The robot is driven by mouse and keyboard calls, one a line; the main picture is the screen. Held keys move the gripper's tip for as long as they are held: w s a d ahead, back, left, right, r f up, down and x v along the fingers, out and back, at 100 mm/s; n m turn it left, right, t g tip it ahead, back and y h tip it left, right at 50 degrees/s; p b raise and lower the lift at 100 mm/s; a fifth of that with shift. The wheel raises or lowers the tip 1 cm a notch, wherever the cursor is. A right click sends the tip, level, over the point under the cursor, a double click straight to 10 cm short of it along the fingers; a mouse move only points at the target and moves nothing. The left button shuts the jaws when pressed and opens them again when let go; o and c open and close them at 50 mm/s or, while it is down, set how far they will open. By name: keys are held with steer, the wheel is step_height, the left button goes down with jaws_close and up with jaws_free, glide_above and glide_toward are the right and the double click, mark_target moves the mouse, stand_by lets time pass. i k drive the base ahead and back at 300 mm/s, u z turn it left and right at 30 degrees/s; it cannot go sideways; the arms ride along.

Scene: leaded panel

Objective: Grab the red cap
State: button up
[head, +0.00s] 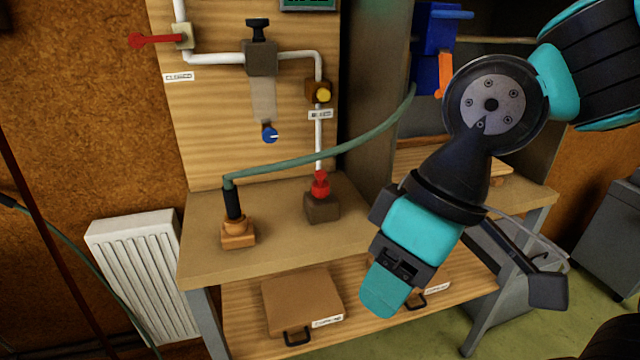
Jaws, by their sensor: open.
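The red cap (320,187) sits on a brown block (321,208) on the wooden bench, near the foot of the panel. In the picture, it overlaps the lower end of a white pipe; I cannot tell whether they touch. My gripper (385,292) hangs from the arm at the right, lower in the picture than the cap and to its right. It points down and to the left, apart from the cap. Its jaws are open and nothing shows in them. The gap between the fingers is hard to see from this side.
A green hose (330,152) runs over the bench to a black plug (232,203) on an orange-brown socket (238,234). White pipes and a red lever (155,40) are on the wooden panel (215,130). A brown box (300,300) lies on the shelf below. A radiator (140,270) stands left.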

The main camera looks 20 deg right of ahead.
mark_target(320, 187)
steer(key=u, duration=1.65)
steer(key=i, duration=0.9)
steer(key=z, duration=1.7)
